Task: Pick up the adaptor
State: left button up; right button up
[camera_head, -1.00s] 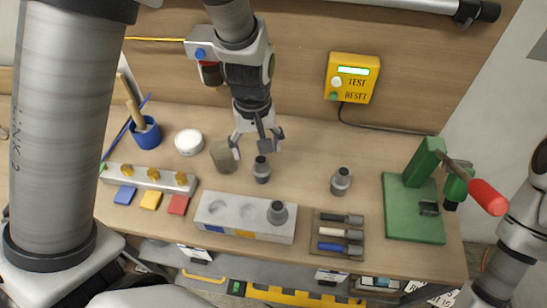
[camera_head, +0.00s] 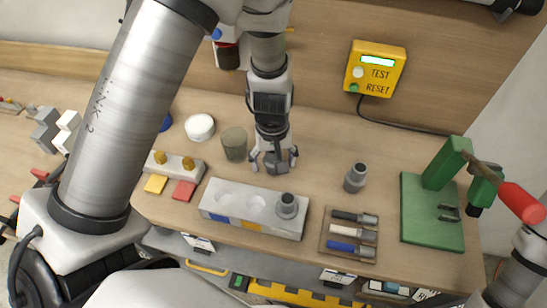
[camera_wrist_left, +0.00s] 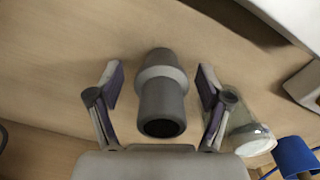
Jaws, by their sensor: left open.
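A grey stepped adaptor (camera_wrist_left: 162,92) stands between the spread fingers of my left gripper (camera_wrist_left: 160,82) in the left wrist view, with a gap on both sides. In the head view my left gripper (camera_head: 273,160) points down at the table and largely hides that adaptor. A second grey adaptor (camera_head: 355,179) stands upright on the table to the right. A third adaptor (camera_head: 287,204) sits in the right hole of the light grey block (camera_head: 238,212). My right gripper is out of view.
A round grey-brown container (camera_head: 234,144) stands close left of my left gripper. A white jar (camera_head: 200,127) is farther left. A tool tray (camera_head: 349,235), a green press (camera_head: 432,212) with a red handle and a yellow test box (camera_head: 375,68) are on the right.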

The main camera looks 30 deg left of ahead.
pick_arm(q)
jog(key=shift+s+r, duration=0.1)
jog(key=shift+s, duration=0.1)
jog(key=c, duration=1.3)
jog(key=shift+o, duration=0.2)
jog(key=shift+r, duration=0.1)
